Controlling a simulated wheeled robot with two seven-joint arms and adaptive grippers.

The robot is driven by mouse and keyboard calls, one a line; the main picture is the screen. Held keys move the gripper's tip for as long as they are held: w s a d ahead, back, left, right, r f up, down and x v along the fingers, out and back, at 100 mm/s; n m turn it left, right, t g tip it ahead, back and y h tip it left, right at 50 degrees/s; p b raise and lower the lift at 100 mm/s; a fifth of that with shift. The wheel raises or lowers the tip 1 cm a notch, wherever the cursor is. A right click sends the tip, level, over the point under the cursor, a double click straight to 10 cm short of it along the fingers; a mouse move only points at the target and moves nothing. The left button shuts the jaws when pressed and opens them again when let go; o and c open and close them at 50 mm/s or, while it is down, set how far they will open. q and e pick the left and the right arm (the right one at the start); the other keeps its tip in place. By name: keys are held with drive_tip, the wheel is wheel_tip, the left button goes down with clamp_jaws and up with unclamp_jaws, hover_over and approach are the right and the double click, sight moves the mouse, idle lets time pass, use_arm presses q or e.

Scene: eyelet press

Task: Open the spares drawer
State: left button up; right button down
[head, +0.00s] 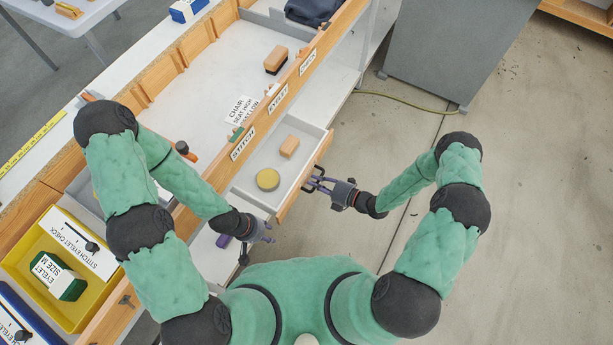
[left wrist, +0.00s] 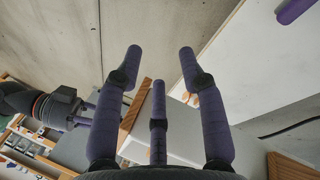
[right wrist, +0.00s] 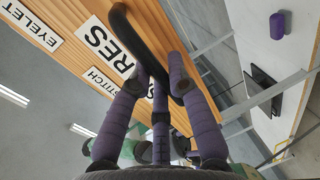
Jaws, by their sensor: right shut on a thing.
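The spares drawer (head: 268,162) stands partly pulled out from under the worktop, with its wooden front (head: 305,179) toward the floor area. My right gripper (head: 314,184) is at the drawer's front. In the right wrist view, its fingers (right wrist: 160,85) are shut on the black bar handle (right wrist: 133,42), beside a label partly reading "RES" (right wrist: 108,48). My left gripper (head: 268,232) is open and empty near the drawer's lower left corner; its spread fingers show in the left wrist view (left wrist: 160,55).
The wood-edged worktop (head: 205,85) carries a brush (head: 276,60) and a sign. A yellow tray (head: 30,245) with a green box (head: 58,277) is at lower left. A grey cabinet (head: 455,45) and a cable (head: 410,99) are at the upper right. Open floor lies right of the drawer.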

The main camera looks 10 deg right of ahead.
drive_tip(key=shift+s+d, duration=0.25)
drive_tip(key=shift+d, duration=0.15)
drive_tip(key=c, duration=1.2)
unclamp_jaws()
drive_tip(key=shift+o, duration=0.2)
drive_tip(key=v, duration=1.2)
